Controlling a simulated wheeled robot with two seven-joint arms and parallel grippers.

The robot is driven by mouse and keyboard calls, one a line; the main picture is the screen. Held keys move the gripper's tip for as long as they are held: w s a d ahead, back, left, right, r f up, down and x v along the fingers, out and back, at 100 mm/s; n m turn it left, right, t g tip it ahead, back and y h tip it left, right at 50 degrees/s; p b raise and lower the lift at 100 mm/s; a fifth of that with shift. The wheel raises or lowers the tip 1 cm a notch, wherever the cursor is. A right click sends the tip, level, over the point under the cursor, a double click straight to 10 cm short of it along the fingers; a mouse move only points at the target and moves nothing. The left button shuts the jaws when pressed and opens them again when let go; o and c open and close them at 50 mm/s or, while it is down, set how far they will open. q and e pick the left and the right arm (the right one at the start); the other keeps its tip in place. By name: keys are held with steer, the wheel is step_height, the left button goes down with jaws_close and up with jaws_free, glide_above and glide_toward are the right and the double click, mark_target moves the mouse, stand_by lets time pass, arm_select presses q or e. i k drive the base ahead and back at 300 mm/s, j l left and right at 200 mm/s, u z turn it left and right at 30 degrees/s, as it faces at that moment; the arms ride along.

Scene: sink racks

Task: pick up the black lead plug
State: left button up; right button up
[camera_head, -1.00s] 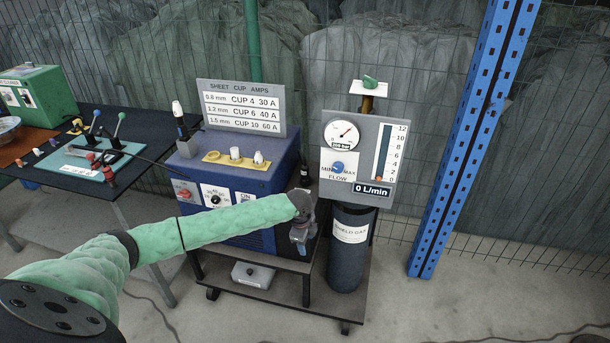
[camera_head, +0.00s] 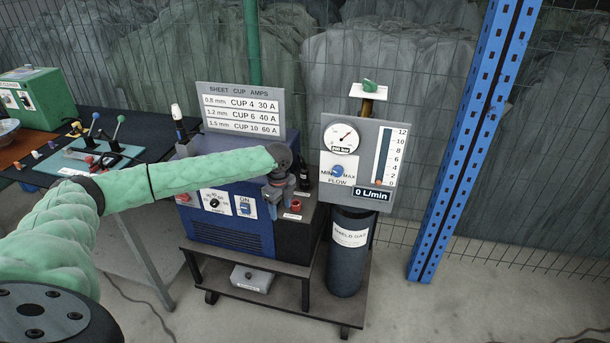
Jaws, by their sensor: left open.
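A small black upright object (camera_head: 305,172), which looks like the black lead plug, stands at the right end of the blue welding unit (camera_head: 232,238). Its lower part is hard to make out. My left gripper (camera_head: 273,210) points down in front of the unit's right side, left of and lower in the picture than the black object. It is open, with nothing visible between its fingers. My left forearm hides the top of the unit and its cups. My right gripper is out of view.
A red socket (camera_head: 296,205) sits just right of my gripper. The gas cylinder (camera_head: 346,260) and flow panel (camera_head: 364,150) stand close on the right. A sign (camera_head: 240,108) rises behind the unit. A dark table (camera_head: 50,178) is at left.

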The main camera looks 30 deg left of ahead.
mark_target(304, 172)
steer(key=i+j, duration=0.15)
steer(key=i, duration=0.3)
steer(key=i+j, duration=0.2)
steer(key=i, duration=0.25)
